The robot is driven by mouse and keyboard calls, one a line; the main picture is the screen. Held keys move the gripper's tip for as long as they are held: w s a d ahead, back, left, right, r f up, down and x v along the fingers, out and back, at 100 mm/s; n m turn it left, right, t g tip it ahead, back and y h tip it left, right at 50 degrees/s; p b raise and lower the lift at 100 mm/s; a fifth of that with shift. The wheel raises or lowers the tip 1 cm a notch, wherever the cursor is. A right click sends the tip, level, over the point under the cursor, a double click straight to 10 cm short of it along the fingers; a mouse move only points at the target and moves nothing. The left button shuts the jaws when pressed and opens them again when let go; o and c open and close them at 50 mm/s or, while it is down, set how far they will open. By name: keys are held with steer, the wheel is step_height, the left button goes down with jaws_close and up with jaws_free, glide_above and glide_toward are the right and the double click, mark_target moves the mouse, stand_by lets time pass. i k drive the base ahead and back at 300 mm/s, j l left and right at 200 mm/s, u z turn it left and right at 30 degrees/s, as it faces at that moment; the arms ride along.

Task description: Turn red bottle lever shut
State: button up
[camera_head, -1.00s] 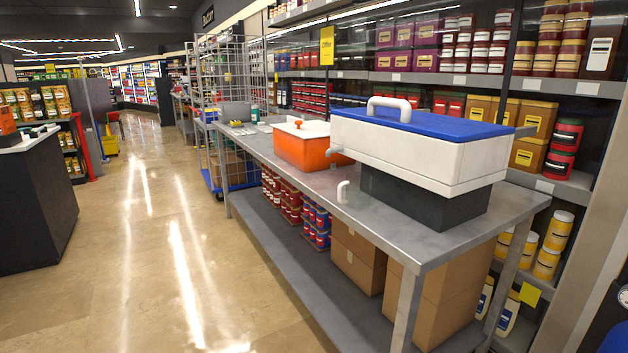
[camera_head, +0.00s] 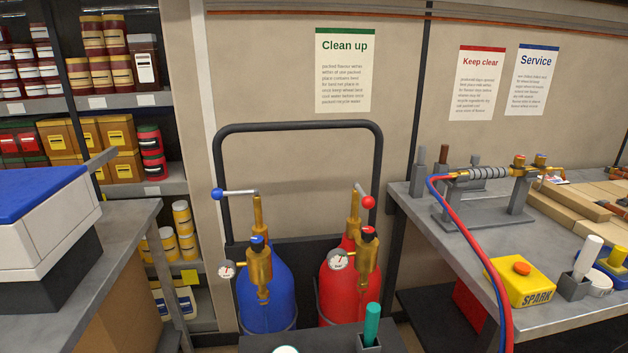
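The red bottle (camera_head: 337,293) stands upright on a dark cart, right of the blue bottle (camera_head: 265,297). A brass valve rises from its top. Its lever (camera_head: 363,193) has a grey arm and a red ball knob (camera_head: 368,202), and it slants toward the lower right from the valve stem. A round gauge (camera_head: 338,260) and a brass regulator sit in front of the red bottle. The blue bottle's lever (camera_head: 236,192) points left, with a blue ball at its end. My gripper is not in view.
The cart's black handle frame (camera_head: 298,127) stands behind the bottles. A green cylinder (camera_head: 372,322) stands in a dark holder in front. A metal workbench (camera_head: 451,240) with a torch, hoses and a yellow SPARK box (camera_head: 519,282) is at right. A table with a blue-lidded box (camera_head: 38,220) is at left.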

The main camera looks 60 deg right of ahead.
mark_target(368, 203)
steer(key=z, duration=1.25)
